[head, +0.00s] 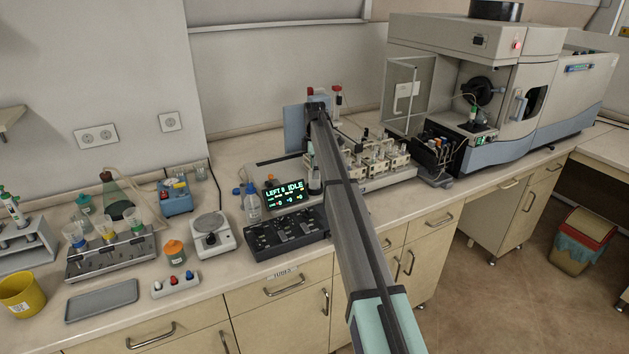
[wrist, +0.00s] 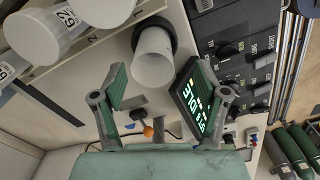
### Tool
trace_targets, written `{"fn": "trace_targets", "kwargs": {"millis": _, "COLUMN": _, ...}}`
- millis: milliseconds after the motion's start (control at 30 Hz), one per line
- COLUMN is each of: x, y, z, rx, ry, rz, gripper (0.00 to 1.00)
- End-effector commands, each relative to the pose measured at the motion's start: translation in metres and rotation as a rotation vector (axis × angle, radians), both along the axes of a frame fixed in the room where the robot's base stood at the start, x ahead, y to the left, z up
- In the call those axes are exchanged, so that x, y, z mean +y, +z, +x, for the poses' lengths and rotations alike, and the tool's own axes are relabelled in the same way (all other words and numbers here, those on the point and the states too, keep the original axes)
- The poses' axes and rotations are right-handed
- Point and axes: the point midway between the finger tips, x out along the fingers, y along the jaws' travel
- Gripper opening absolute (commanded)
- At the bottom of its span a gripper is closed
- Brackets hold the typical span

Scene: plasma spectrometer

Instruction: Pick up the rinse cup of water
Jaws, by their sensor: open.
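A pale, translucent cup, which looks like the rinse cup (wrist: 153,62), stands in a dark round holder in the wrist view. Its contents cannot be made out. My gripper (wrist: 152,86) is open, with one green-padded finger on each side of the cup's near end. No contact between pads and cup is clear. In the head view, a small dark-based cup (head: 314,183) just left of my arm seems to be the same one. My gripper is not clearly visible there.
The lit display (wrist: 193,97) is close to the right finger, with a black knob panel (wrist: 235,60) beyond it. Large pale labelled vials (wrist: 35,38) crowd the upper left of the wrist view.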

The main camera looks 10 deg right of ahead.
Motion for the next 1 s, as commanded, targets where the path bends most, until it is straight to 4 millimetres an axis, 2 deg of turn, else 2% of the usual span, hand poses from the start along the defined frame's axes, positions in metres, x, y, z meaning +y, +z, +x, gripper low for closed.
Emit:
{"fn": "trace_targets", "kwargs": {"millis": 233, "x": 0.000, "y": -0.012, "z": 0.003, "rx": 0.000, "ry": 0.000, "rz": 0.000, "gripper": 0.73}}
{"fn": "trace_targets", "kwargs": {"millis": 533, "x": 0.000, "y": -0.049, "z": 0.007, "rx": 0.000, "ry": 0.000, "rz": 0.000, "gripper": 0.73}}
{"fn": "trace_targets", "kwargs": {"millis": 767, "x": 0.000, "y": -0.054, "z": 0.008, "rx": -0.001, "ry": 0.000, "rz": 0.000, "gripper": 0.73}}
{"fn": "trace_targets", "kwargs": {"millis": 800, "x": 0.000, "y": -0.054, "z": 0.008, "rx": -0.001, "ry": 0.000, "rz": 0.000, "gripper": 0.70}}
{"fn": "trace_targets", "kwargs": {"millis": 967, "x": 0.000, "y": -0.054, "z": 0.008, "rx": -0.001, "ry": 0.000, "rz": 0.000, "gripper": 0.13}}
{"fn": "trace_targets", "kwargs": {"millis": 1000, "x": 0.000, "y": -0.054, "z": 0.008, "rx": -0.001, "ry": 0.000, "rz": 0.000, "gripper": 0.12}}
